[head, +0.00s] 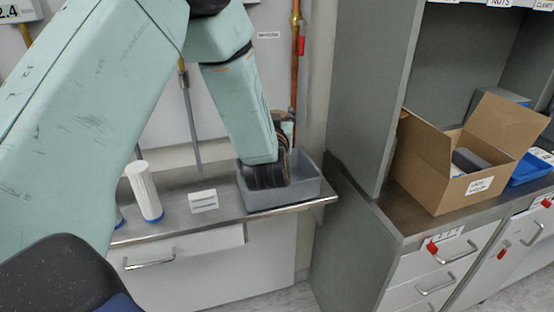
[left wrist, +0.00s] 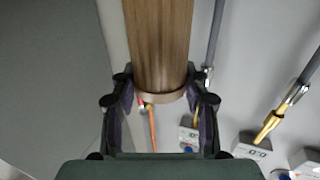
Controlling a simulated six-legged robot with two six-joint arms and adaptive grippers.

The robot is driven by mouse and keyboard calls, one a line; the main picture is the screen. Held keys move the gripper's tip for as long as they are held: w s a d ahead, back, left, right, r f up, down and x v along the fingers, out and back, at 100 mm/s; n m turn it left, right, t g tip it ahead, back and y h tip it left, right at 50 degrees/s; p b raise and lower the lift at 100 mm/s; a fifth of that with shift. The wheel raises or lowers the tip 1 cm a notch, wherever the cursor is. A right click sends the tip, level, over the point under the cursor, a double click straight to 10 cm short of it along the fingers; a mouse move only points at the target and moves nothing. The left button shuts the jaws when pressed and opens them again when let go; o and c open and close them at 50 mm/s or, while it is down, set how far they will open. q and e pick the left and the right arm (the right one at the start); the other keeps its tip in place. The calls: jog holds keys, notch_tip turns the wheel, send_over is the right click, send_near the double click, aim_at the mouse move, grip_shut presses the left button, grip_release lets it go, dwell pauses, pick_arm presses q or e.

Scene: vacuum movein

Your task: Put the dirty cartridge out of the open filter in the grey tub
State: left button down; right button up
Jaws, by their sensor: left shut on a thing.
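The grey tub (head: 300,192) stands on the steel bench at its right end. My left gripper (left wrist: 160,100) is shut on the brown, ribbed dirty cartridge (left wrist: 160,40), with a finger on either side of its tan end ring. In the head view my dark left wrist covers part of the tub's opening. A small brown piece of the cartridge (head: 279,115) shows behind my arm there; the rest is hidden. I cannot tell whether any of it is below the tub's rim. The open filter is not clearly visible. My right gripper is not in view.
A white cartridge (head: 145,190) stands on the bench to the left, beside a small white sign (head: 203,200). A copper pipe (head: 296,60) runs down the wall behind the tub. A tall grey cabinet (head: 365,90) rises to the right, with an open cardboard box (head: 440,165) on its counter.

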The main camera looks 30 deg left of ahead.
pick_arm(q)
notch_tip(320, 180, down, 7)
jog(key=shift+r+b, duration=0.2)
jog(key=shift+b, duration=0.2)
jog(key=shift+a, duration=0.1)
jog(key=shift+f, duration=0.2)
jog(key=c, duration=0.8)
grip_release()
jog(key=shift+c, duration=0.2)
jog(key=shift+o, duration=0.9)
